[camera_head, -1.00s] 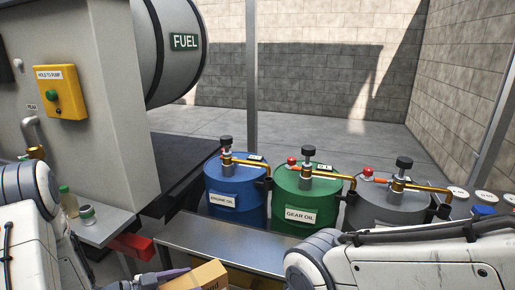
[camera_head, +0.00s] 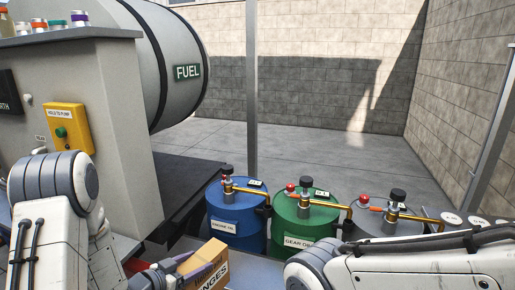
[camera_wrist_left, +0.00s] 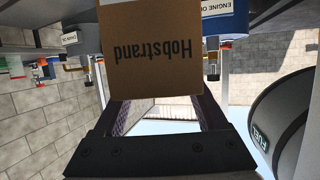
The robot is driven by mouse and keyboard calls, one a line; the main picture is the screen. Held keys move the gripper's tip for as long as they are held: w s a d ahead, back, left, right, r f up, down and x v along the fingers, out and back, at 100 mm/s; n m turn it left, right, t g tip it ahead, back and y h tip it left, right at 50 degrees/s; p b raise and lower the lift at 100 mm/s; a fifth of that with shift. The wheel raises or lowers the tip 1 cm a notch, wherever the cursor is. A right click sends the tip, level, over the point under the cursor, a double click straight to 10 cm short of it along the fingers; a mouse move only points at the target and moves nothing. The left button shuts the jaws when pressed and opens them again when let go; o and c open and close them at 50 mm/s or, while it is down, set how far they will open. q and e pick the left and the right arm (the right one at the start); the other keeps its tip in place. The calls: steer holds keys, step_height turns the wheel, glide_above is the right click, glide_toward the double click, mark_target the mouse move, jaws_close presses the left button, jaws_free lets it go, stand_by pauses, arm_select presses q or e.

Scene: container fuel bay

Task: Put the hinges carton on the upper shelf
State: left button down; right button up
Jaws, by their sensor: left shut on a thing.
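The carton's lower part is cut off in the head view. My right arm crosses the lower right, and its gripper is out of view. I cannot identify the upper shelf for certain.
A blue engine oil drum (camera_head: 234,232), a green gear oil drum (camera_head: 303,240) and a grey drum (camera_head: 380,225) with taps stand behind the carton. A grey cabinet (camera_head: 115,110) with several small containers on top and a fuel tank (camera_head: 165,60) stand left. Open floor lies behind.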

arm_select(q)
step_height(320, 180, up, 20)
steer(key=w+a+n+t+y+p, duration=0.1)
steer(key=n+y+p, duration=0.5)
steer(key=p, duration=0.8)
steer(key=shift+w+n+t+y, duration=0.3)
steer(key=shift+w+t+y, duration=0.3)
steer(key=shift+w+y, duration=0.2)
steer(key=shift+f, duration=0.15)
